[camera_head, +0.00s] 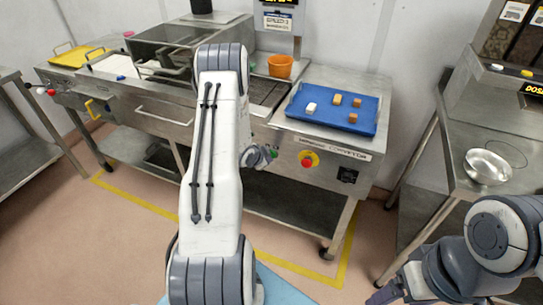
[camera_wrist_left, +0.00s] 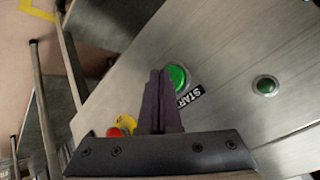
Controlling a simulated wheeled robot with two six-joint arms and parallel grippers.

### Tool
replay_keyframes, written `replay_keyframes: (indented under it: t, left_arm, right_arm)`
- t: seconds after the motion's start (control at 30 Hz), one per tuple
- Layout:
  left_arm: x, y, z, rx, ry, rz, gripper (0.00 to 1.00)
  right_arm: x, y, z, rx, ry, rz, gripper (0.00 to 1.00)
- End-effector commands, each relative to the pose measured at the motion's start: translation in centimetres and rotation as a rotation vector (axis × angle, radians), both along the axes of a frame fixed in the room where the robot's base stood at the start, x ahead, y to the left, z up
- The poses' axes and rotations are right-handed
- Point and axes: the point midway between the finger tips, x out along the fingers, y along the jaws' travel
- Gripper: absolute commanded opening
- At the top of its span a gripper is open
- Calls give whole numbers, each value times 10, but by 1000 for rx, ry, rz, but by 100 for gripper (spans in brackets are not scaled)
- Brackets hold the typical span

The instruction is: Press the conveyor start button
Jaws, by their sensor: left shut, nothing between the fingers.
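The green start button (camera_wrist_left: 178,77) sits on the steel conveyor panel, with a black START label (camera_wrist_left: 190,97) beside it. My left gripper (camera_wrist_left: 159,74) is shut and empty. In the left wrist view its dark fingertips appear just left of the button, overlapping its edge; I cannot tell whether they touch it. In the head view the left wrist is in front of the panel, and the green button (camera_head: 275,154) shows just right of it. My right gripper (camera_head: 384,296) is low at the bottom right, partly out of frame, away from the panel.
A red emergency stop on yellow (camera_head: 308,160) is right of the start button. A smaller green light or button (camera_wrist_left: 267,86) is also on the panel. A blue tray (camera_head: 335,126) with several small blocks and an orange cup (camera_head: 280,66) stand on top. A steel bowl (camera_head: 487,166) is at right.

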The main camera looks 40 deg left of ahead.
Motion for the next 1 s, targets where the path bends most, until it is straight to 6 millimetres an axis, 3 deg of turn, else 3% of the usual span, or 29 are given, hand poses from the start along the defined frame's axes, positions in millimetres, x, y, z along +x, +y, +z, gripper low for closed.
replay_keyframes:
  t: [1.0]
  left_arm:
    - [8, 2, 0, 0, -1, 0, 0]
  right_arm:
    - [0, 0, 0, 0, 0, 0, 79]
